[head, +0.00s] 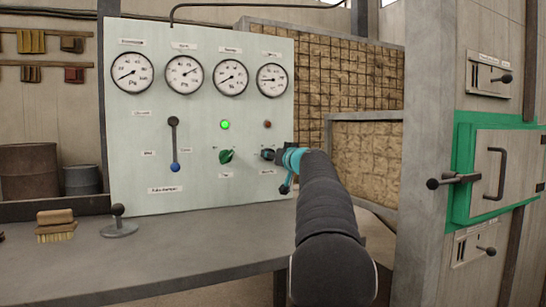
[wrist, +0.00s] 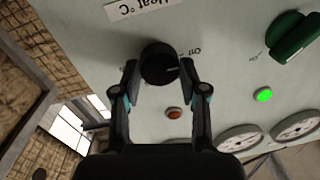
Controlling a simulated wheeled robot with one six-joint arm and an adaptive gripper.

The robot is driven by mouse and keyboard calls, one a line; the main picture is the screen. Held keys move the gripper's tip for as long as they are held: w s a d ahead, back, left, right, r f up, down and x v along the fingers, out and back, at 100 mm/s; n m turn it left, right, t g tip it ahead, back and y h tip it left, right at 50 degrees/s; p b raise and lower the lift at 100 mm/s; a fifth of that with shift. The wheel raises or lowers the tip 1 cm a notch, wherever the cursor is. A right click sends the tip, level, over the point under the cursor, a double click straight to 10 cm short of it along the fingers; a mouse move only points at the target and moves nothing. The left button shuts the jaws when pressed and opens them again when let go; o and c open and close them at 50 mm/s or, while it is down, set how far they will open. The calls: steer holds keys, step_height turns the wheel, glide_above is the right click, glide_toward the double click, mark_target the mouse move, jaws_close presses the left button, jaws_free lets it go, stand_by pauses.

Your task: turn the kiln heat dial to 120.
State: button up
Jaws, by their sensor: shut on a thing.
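The kiln heat dial is a round black knob (wrist: 159,62) on the pale panel, beside a label reading "Heat °C" (wrist: 140,8) that appears upside down in the wrist view. A short white mark on the knob points to the right in that view, roughly towards the small "Off" print. My gripper (wrist: 160,70) has one finger on each side of the knob and is shut on it. In the head view my gripper (head: 280,155) is at the panel's lower right, partly covering the dial. The scale numbers are not readable.
A green knob (head: 227,157) sits left of the dial, with a lit green lamp (head: 225,125) and a dark red lamp (head: 267,124) above. Several gauges (head: 132,72) line the panel's top. A lever (head: 174,145) is further left. A brush (head: 56,226) lies on the bench.

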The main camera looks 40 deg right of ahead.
steer(key=m, duration=1.2)
steer(key=m+h, duration=0.1)
steer(key=m, duration=1.1)
steer(key=shift+a+f+m+h, duration=0.1)
steer(key=shift+f+m+h, duration=0.05)
steer(key=shift+m+h, duration=0.15)
steer(key=shift+m, duration=0.3)
steer(key=o, duration=1.1)
steer(key=shift+o, duration=0.2)
